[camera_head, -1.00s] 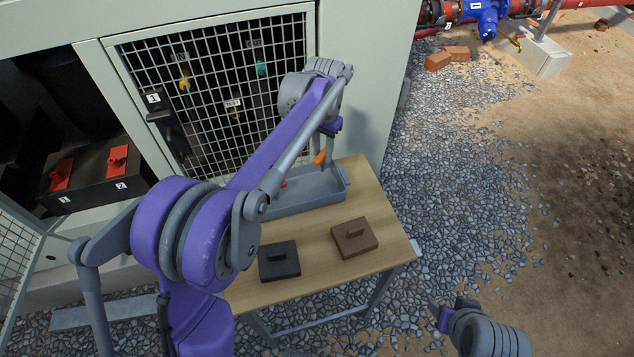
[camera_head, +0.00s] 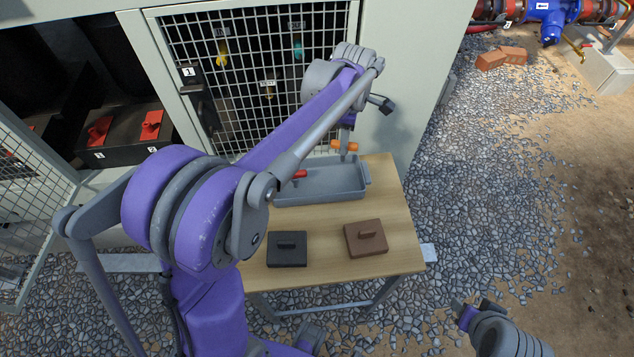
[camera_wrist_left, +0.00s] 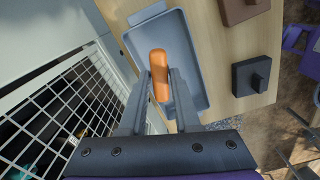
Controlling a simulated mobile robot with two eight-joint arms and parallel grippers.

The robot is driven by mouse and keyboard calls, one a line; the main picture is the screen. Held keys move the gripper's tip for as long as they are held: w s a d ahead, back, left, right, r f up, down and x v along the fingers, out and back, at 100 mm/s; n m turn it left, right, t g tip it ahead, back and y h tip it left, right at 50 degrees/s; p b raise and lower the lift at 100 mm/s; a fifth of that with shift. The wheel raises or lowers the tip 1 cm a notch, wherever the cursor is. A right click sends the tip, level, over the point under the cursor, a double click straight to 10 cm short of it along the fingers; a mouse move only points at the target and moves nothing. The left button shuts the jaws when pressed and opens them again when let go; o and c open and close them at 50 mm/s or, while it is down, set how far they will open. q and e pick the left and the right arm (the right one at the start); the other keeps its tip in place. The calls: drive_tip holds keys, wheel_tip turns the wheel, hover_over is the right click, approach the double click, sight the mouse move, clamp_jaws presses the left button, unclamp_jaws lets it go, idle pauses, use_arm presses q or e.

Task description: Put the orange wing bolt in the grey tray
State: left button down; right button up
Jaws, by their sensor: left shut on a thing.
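The orange wing bolt (camera_head: 345,146) is held between the fingers of my left gripper (camera_head: 346,141), above the far right part of the grey tray (camera_head: 335,192). In the left wrist view the orange wing bolt (camera_wrist_left: 159,76) lies between the two fingertips, with the grey tray (camera_wrist_left: 186,48) below it. The tray stands at the back of the wooden table. A red piece (camera_head: 299,174) shows at the tray's left part, partly hidden by my left arm. My right gripper (camera_head: 473,305) is at the lower right, away from the table, its fingers apart and empty.
A black block (camera_head: 287,260) and a brown block (camera_head: 366,242) with raised grips lie on the table (camera_head: 325,228) in front of the tray. A mesh cabinet door (camera_head: 262,75) stands close behind. Gravel (camera_head: 490,150) lies open to the right.

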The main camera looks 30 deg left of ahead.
use_arm(q)
drive_tip(key=n, duration=0.3)
drive_tip(key=shift+s+a, duration=0.25)
drive_tip(key=shift+s, duration=0.15)
drive_tip(key=shift+n, duration=0.3)
wheel_tip(320, 180, down, 10)
drive_tip(key=shift+r, duration=0.1)
drive_tip(key=c, duration=0.6)
unclamp_jaws()
